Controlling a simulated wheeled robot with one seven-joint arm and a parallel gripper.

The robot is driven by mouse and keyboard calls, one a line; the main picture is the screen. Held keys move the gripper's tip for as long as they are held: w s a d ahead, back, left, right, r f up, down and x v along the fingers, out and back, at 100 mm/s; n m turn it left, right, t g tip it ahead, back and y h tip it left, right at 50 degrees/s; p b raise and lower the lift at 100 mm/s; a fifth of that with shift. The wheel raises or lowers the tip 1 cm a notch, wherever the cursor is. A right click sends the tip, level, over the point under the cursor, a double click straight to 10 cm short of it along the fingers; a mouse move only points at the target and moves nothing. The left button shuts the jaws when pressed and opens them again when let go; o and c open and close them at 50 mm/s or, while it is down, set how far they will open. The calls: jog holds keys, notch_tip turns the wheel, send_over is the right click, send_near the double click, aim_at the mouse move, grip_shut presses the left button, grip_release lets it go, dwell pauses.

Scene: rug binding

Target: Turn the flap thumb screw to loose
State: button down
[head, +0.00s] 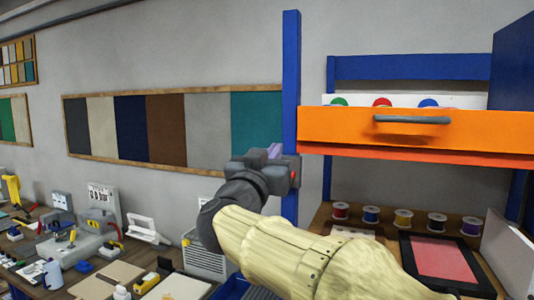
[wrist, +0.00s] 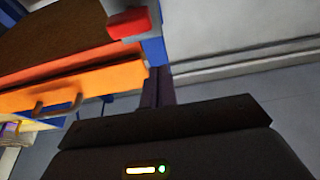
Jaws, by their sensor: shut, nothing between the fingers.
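My gripper (head: 274,152) is raised in front of the blue post at the left side of the orange-fronted rack. Its dark fingers (wrist: 158,88) are together and empty in the wrist view, pointing toward the post. A red block on a grey bracket (wrist: 128,24) sits by the blue post (wrist: 155,50), beyond the fingertips and to their left, apart from them. I cannot tell whether this red part is the flap thumb screw. No other thumb screw or flap can be made out for certain; my arm hides part of the rack.
The orange drawer (head: 345,128) with a grey handle (head: 411,120) is right of my gripper. Thread spools (head: 403,218) and a black tray with a red panel (head: 440,258) lie below. A cluttered workbench (head: 95,285) is at the left. Open air lies above my gripper.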

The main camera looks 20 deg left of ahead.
jog(key=f, duration=0.2)
jog(key=f+p, duration=0.1)
jog(key=shift+w+f, duration=0.35)
jog(key=shift+w, duration=0.05)
dwell(0.4)
